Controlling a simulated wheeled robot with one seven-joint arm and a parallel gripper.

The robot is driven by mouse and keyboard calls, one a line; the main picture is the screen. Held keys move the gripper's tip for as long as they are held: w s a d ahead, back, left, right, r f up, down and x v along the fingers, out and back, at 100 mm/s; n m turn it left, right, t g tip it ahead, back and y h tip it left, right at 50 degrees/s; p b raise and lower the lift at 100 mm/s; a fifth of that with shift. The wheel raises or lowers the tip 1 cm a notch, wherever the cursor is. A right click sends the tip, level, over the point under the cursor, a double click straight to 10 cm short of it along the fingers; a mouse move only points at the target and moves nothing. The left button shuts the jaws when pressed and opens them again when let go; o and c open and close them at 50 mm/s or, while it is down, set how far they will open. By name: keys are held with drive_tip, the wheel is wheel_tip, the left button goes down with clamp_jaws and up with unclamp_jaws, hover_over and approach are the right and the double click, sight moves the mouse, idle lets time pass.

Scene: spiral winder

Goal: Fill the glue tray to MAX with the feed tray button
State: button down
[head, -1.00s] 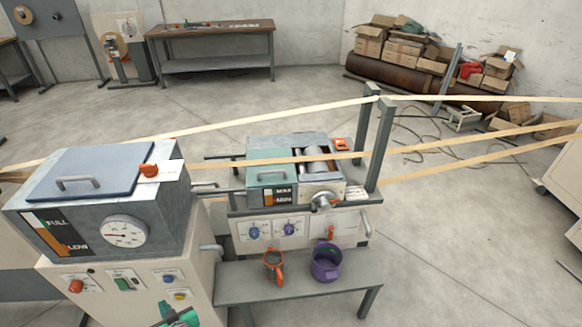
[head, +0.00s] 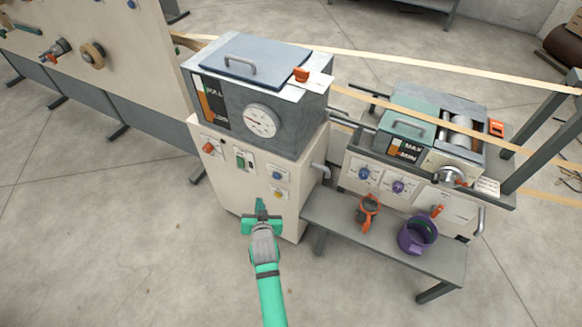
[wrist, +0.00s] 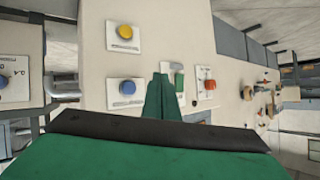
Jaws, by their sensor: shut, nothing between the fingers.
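The glue tray unit (head: 405,128) stands on the right machine. Its MAX/MIN gauge (head: 403,150) shows an orange column; the exact level is too small to tell. The left cabinet (head: 230,180) carries a blue button (head: 277,175), a yellow button (head: 278,194), a red knob (head: 208,148) and a green switch (head: 241,160). Their labels are unreadable. My gripper (head: 261,204) is shut and empty, low in front of the cabinet, below the yellow button. In the wrist view its fingers (wrist: 164,82) appear between the blue button (wrist: 127,87) and the green switch (wrist: 179,80).
A tank (head: 255,105) with a FULL/LOW gauge and dial tops the cabinet. Pale strips cross above the machines. The floor on the left is clear.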

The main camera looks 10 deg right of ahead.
sight(276, 177)
drive_tip(key=shift+w, duration=0.1)
drive_tip(key=w+d, duration=0.5)
drive_tip(key=w, duration=0.2)
idle(0.6)
drive_tip(key=shift+w+d, duration=0.1)
drive_tip(key=shift+d, duration=0.1)
idle(1.8)
drive_tip(key=shift+w+d, duration=0.15)
drive_tip(key=shift+w, duration=0.1)
drive_tip(key=shift+w+d, duration=0.25)
drive_tip(key=shift+w, duration=0.1)
idle(4.0)
